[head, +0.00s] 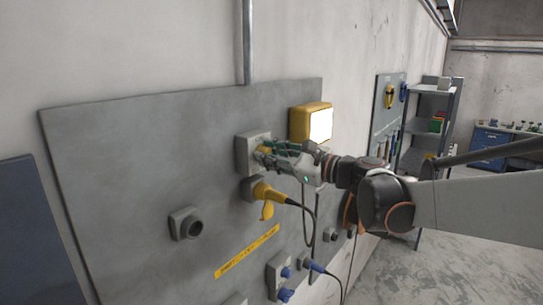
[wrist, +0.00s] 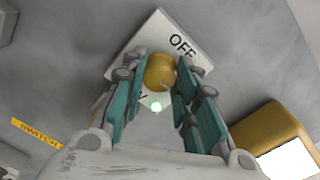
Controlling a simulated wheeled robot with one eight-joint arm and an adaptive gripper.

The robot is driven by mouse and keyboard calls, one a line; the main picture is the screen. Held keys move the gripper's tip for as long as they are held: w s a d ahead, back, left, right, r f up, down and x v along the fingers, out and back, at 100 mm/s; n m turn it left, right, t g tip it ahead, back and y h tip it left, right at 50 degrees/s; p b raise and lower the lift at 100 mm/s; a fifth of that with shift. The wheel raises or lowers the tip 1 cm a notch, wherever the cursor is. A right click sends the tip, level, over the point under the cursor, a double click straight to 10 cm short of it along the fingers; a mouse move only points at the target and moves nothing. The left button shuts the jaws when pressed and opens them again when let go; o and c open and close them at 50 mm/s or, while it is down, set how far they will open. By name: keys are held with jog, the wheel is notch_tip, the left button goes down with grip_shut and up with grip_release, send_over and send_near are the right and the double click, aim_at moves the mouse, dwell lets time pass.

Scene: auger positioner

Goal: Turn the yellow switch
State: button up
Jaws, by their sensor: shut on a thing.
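The yellow switch (wrist: 160,72) is a round yellow knob on a pale square plate (wrist: 185,42) marked "OFF". In the wrist view it sits between the fingertips of my gripper (wrist: 160,78). The fingers are closed on the knob from both sides. In the head view my gripper (head: 272,152) reaches from the right to the switch box (head: 245,152) on the grey wall panel. There the fingers hide part of the knob. Part of the plate's lower lettering is hidden in the wrist view.
A yellow box with a bright white face (head: 311,122) is just above right of the switch. A yellow plug (head: 268,192) with a black cable is just below. A grey socket (head: 185,223) and blue plugs (head: 285,272) are lower on the panel. Shelves (head: 428,125) stand at the right.

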jog(key=n+b, duration=0.2)
jog(key=n, duration=0.2)
jog(key=shift+f, duration=0.1)
jog(key=n+b, duration=0.1)
jog(key=n, duration=0.3)
jog(key=shift+s+n, duration=0.1)
jog(key=shift+n, duration=0.3)
jog(key=n+b, duration=0.1)
jog(key=n, duration=0.3)
jog(key=shift+h+b, duration=0.3)
jog(key=shift+b, duration=0.05)
jog(key=shift+f+n+b, duration=0.1)
jog(key=shift+n+b, duration=0.35)
jog(key=shift+n, duration=1.55)
jog(key=o, duration=1.1)
jog(key=shift+a, duration=0.1)
jog(key=shift+c, duration=0.2)
jog(key=v, duration=1.2)
